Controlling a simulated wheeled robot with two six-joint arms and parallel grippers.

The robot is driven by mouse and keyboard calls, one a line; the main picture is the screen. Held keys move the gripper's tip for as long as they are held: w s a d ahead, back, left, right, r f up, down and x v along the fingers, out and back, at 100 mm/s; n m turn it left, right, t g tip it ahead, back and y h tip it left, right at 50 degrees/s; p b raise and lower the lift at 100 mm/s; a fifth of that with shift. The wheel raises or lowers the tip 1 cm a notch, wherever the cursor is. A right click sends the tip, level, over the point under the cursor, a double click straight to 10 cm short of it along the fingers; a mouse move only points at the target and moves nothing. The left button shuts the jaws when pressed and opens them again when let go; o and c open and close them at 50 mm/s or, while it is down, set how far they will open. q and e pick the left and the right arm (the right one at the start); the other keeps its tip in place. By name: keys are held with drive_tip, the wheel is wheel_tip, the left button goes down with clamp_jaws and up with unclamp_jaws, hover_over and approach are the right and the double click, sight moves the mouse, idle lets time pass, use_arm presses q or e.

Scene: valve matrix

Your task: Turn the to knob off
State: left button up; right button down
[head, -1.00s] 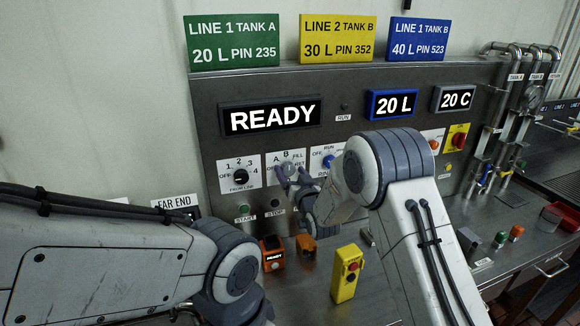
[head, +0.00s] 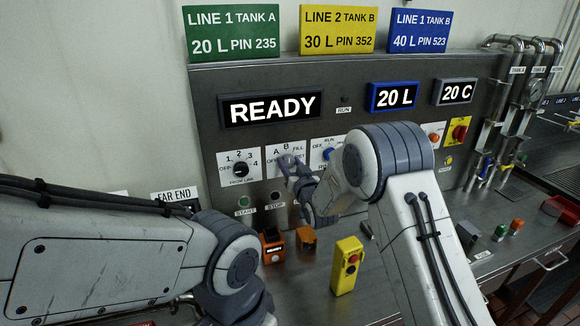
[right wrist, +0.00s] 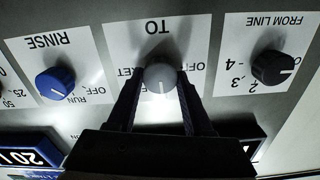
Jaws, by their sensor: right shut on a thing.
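The TO knob (right wrist: 160,77) is a round grey knob on a white label plate, upside down in the right wrist view. Its upper side shows there, and a pale mark is at its lower edge; parts of the lettering around it are covered. My right gripper (right wrist: 158,88) has one finger on each side of the knob and is shut on it. In the head view the right gripper (head: 287,165) is at the panel, over the plate marked A, B and FILL, and hides most of the knob. My left arm shows at the lower left, but its gripper is out of view.
The FROM LINE knob (head: 240,170) and the blue RINSE knob (head: 328,154) sit close on either side. The display (head: 270,108) reads READY. START and STOP buttons are below. A yellow pendant box (head: 347,265) and orange devices stand on the bench in front.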

drive_tip(key=n+b, duration=0.4)
drive_tip(key=b, duration=0.2)
drive_tip(key=n+b, duration=0.5)
drive_tip(key=b, duration=0.1)
drive_tip(key=n+b, duration=0.5)
drive_tip(key=b, duration=0.2)
drive_tip(key=shift+s+a+f, duration=0.1)
drive_tip(key=shift+a+f, duration=0.1)
drive_tip(key=shift+f, duration=0.1)
drive_tip(key=shift+r+n+b, duration=0.15)
drive_tip(key=shift+n+b, duration=1.4)
drive_tip(key=shift+n, duration=0.25)
drive_tip(key=shift+c, duration=1.5)
unclamp_jaws()
drive_tip(key=shift+s, duration=0.1)
drive_tip(key=b+v, duration=0.2)
drive_tip(key=v, duration=0.8)
drive_tip(key=shift+b, duration=0.3)
